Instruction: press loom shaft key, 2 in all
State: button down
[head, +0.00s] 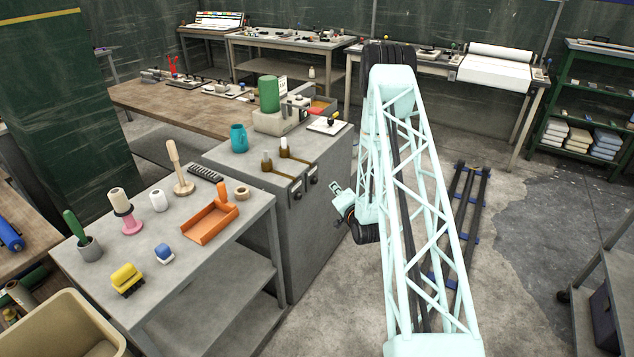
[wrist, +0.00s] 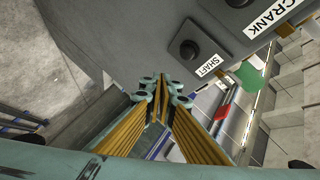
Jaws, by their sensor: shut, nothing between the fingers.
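The shaft key is a round black button (wrist: 188,50) on a grey panel in the wrist view, beside a white label reading SHAFT (wrist: 209,66). A second black button (wrist: 238,2), cut by the top edge, sits by a label reading CRANK (wrist: 270,15). My gripper (wrist: 159,84) is shut and empty, its fingertips below and left of the shaft key in the picture. A gap shows between them; depth is hard to tell. In the head view my gripper (head: 338,188) is at the right side of the grey cabinet (head: 318,235).
A grey table (head: 150,265) with an orange tray (head: 210,222) is at the left. Floor right of my arm is mostly open.

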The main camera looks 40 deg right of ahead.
jog(key=shift+w+a+b, duration=0.1)
jog(key=shift+w+a, duration=0.15)
jog(key=shift+w, duration=0.4)
jog(key=shift+w+a+b, duration=0.1)
jog(key=shift+w+a, duration=0.2)
jog(key=shift+w, duration=0.4)
jog(key=shift+w+a+b, duration=0.1)
jog(key=shift+w+a, duration=0.15)
jog(key=shift+w, duration=0.4)
jog(key=shift+w+a+b, duration=0.2)
jog(key=shift+w+b, duration=0.1)
jog(key=shift+w, duration=0.15)
jog(key=shift+w+a+b, duration=0.2)
jog(key=shift+w+b, duration=0.1)
jog(key=shift+w, duration=0.15)
dwell(1.7)
jog(key=shift+s+d, duration=0.1)
jog(key=shift+s, duration=0.1)
jog(key=shift+s+d+b, duration=0.25)
jog(key=shift+s+b, duration=0.15)
jog(key=shift+s, duration=0.3)
jog(key=shift+s, duration=0.1)
dwell(0.4)
